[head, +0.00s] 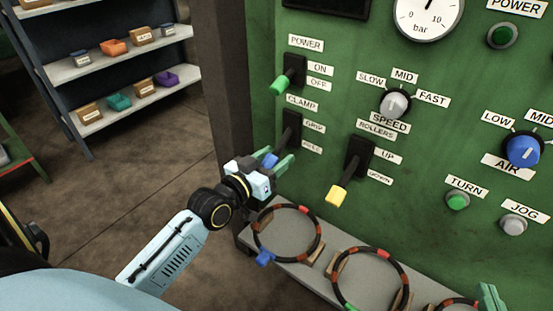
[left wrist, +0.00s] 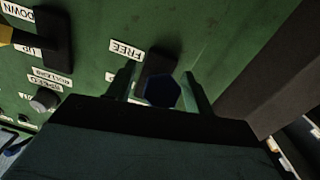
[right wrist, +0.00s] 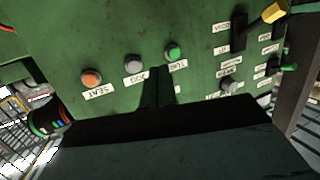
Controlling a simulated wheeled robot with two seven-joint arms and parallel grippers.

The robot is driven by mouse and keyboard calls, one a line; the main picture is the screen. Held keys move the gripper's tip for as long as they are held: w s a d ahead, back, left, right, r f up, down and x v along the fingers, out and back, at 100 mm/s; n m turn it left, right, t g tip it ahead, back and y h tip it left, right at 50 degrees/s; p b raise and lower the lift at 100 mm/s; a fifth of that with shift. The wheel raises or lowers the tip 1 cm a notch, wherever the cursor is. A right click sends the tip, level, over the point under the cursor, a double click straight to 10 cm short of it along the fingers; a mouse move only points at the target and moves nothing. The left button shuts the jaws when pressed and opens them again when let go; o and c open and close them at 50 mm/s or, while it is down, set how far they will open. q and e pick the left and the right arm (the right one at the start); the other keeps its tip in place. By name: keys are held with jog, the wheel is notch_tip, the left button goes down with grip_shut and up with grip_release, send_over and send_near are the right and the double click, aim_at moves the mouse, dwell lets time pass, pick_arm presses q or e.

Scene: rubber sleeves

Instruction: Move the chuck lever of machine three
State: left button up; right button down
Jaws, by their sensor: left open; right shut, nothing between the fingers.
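The lever marked CLAMP on the green panel has a dark slotted plate (head: 292,128) with GRIP and FREE labels and a blue knob (head: 270,160). The knob hangs low, by the FREE end. My left gripper (head: 279,159) is open with its fingers on either side of the knob. In the left wrist view the knob (left wrist: 163,90) shows dark blue between the two fingers; I cannot tell whether they touch it. My right gripper (right wrist: 158,86) is shut and empty, in front of the panel below the TURN and JOG buttons; its tip also shows at the lower right of the head view (head: 490,297).
A green POWER lever (head: 281,82) is above and a yellow ROLLERS lever (head: 337,195) is to the right. A grey ledge (head: 270,268) below holds striped rings (head: 318,243). A dark post (head: 225,90) and shelves (head: 120,66) stand to the left.

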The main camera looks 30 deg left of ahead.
pick_arm(q)
jog(key=shift+w+d, duration=0.1)
jog(key=shift+w, duration=0.4)
jog(key=shift+c, duration=0.2)
grip_shut()
